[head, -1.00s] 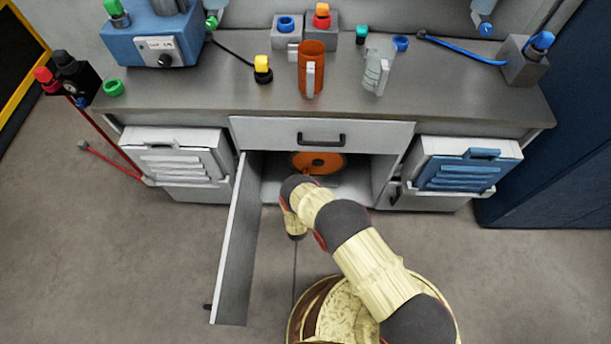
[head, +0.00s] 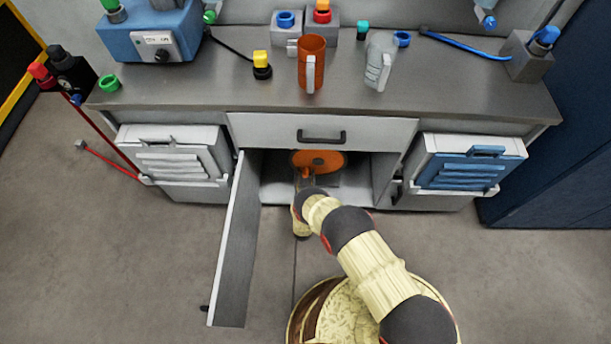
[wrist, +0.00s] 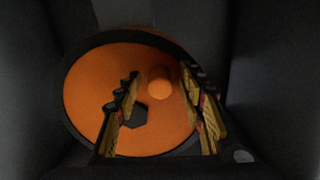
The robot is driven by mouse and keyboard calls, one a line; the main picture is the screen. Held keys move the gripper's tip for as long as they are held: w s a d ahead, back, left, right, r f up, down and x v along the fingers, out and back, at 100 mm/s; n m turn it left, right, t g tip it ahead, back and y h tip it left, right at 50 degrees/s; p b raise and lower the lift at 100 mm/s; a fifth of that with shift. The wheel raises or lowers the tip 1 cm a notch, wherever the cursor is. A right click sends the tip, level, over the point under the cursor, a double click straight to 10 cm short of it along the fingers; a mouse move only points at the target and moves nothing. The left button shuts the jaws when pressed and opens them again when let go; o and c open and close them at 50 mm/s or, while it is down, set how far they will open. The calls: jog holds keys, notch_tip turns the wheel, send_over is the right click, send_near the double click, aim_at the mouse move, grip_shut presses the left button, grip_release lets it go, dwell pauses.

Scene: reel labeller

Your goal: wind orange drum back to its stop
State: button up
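The orange drum (head: 331,160) sits inside the open cabinet under the drawer, in shadow. In the wrist view its round face (wrist: 88,88) fills the middle, with a dark hexagonal hub (wrist: 134,117) and a dark rim. A short orange peg (wrist: 159,82) stands out from the face, up and right of the hub there. My gripper (wrist: 160,76) is open, with one finger on each side of the peg. A gap shows between the peg and each finger; I cannot tell how deep the peg is between them. In the head view my wrist hides part of the cabinet opening.
The cabinet door (head: 232,245) stands open on the left. The closed drawer (head: 375,133) is just above the opening. Dark cabinet walls surround the gripper closely. Cups (head: 311,64) and fittings stand on the bench top (head: 200,97). The floor in front is clear.

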jog(key=shift+w, duration=0.25)
jog(key=shift+c, duration=0.7)
grip_shut()
